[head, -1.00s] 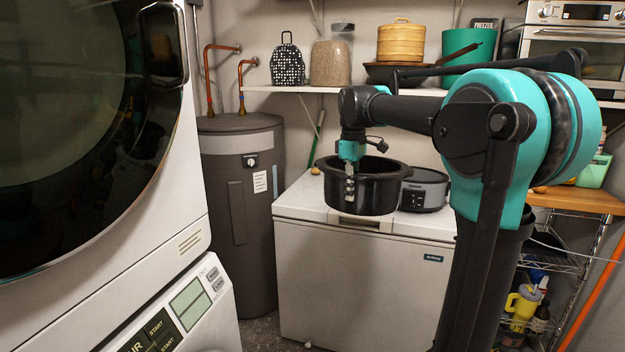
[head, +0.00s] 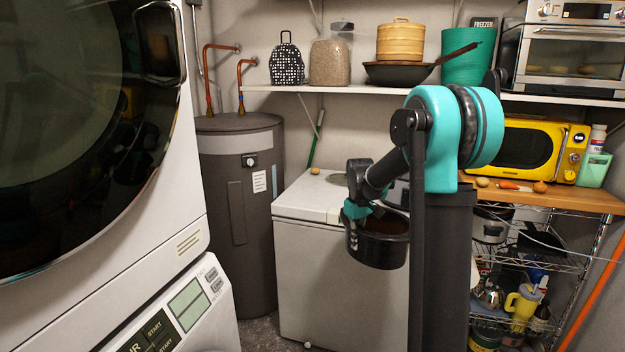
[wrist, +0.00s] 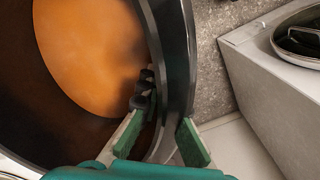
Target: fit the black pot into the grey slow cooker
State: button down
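The black pot (head: 380,250) hangs in the air in front of the white chest freezer, its opening upward. My gripper (head: 353,228) is shut on its rim at the left side. In the wrist view the pot (wrist: 178,60) fills the left, its empty inside looking brown-orange; the green fingers of my gripper (wrist: 165,138) straddle its wall, one inside and one outside.
A dark water heater (head: 240,215) stands to the left, and the stacked washer (head: 165,225) is nearer. A wire shelf (head: 560,260) is on the right.

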jog(key=s+d+f+m, duration=0.1)
jog(key=d+f+m, duration=0.1)
jog(key=f, duration=0.7)
jog(key=s+d+f+m, duration=0.2)
jog(key=f+m, duration=0.2)
jog(key=f, duration=0.5)
jog(key=shift+s+d+f, duration=0.15)
jog(key=shift+s+d, duration=0.1)
jog(key=shift+s, duration=0.05)
